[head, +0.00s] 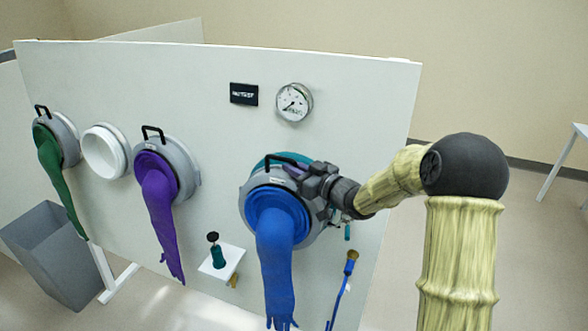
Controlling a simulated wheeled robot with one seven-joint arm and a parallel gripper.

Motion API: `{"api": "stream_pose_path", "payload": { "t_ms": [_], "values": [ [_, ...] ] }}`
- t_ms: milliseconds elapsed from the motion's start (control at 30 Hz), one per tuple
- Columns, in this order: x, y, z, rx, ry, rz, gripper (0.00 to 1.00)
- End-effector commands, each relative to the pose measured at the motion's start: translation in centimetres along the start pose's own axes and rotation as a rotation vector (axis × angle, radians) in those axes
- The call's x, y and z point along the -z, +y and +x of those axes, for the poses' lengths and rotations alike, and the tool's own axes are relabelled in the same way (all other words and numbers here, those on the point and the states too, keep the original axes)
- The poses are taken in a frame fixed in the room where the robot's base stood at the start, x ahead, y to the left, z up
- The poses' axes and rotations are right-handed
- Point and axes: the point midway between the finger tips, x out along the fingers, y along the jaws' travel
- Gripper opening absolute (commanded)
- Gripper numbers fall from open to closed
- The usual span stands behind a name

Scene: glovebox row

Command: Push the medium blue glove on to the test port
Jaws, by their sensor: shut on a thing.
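The blue glove (275,262) hangs from a grey ring (256,205) with a black handle (285,159) at its top. The ring is in front of the test port (268,159), whose teal rim shows only as an arc above it. I cannot tell whether ring and port touch. My gripper (297,171) is at the upper right of the ring, shut on its black handle; the fingertips are partly hidden by the dark gripper body.
A purple glove (160,205) and a green glove (52,165) hang on other ports, with a bare white port (104,150) between them. A gauge (293,102) and a black label (244,94) are above. A small shelf (222,262) and a blue-handled brush (350,268) flank the blue glove.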

Motion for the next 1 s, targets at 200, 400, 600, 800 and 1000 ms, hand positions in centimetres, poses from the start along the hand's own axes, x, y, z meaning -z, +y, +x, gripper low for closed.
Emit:
{"api": "stream_pose_path", "payload": {
  "t_ms": [200, 400, 600, 800, 1000],
  "values": [
    [0.13, 0.35, 0.15, -0.001, 0.004, 0.001, 0.0],
    [0.07, 0.62, 0.26, -0.001, 0.003, 0.001, 0.0],
    [0.04, 0.77, 0.32, -0.001, 0.003, 0.001, 0.0],
    [0.05, 0.76, 0.32, 0.0, 0.003, 0.001, 0.0],
    [0.06, 0.87, 0.37, 0.0, 0.004, 0.001, 0.0]
  ]
}}
